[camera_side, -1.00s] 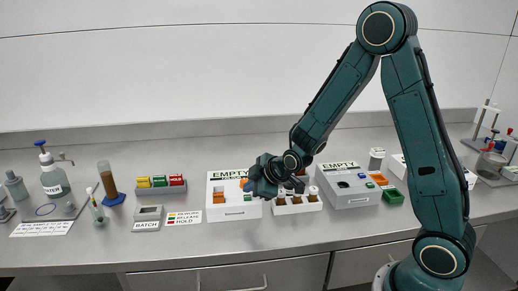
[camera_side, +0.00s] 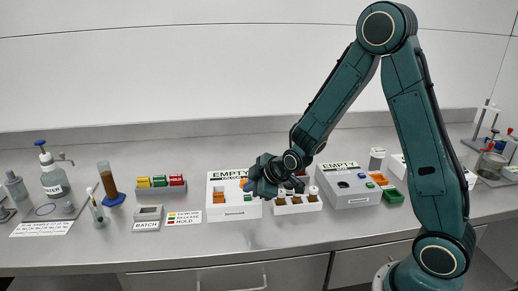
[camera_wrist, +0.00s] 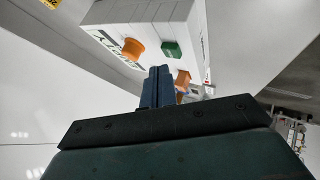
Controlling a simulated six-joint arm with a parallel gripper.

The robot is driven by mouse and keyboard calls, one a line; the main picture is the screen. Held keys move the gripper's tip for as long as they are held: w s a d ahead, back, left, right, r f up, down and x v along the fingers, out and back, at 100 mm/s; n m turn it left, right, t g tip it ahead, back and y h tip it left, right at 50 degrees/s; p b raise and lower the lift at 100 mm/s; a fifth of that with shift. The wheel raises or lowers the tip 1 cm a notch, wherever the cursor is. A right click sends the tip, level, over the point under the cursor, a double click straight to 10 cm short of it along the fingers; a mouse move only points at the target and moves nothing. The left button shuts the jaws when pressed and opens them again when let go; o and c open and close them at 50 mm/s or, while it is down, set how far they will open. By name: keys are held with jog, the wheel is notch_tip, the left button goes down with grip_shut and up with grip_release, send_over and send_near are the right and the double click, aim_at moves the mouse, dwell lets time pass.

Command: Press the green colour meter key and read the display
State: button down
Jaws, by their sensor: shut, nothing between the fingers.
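The colour meter is a white box (camera_side: 223,209) in the middle of the bench in the side view, with a display reading EMPTY (camera_side: 228,175) at its back.
A white rack of brown-filled vials (camera_side: 297,206) stands close right of the meter. Beyond it is a second white instrument (camera_side: 350,193), also reading EMPTY, with a green tray (camera_side: 393,196) beside it. A BATCH box (camera_side: 148,214) and colour-key card (camera_side: 184,220) lie to the left.

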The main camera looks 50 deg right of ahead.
aim_at(251, 198)
jog(key=shift+f, duration=0.85)
dwell(1.4)
jog(key=shift+r, duration=0.85)
jog(key=shift+r, duration=0.1)
dwell(0.3)
jog(key=shift+r, duration=2.45)
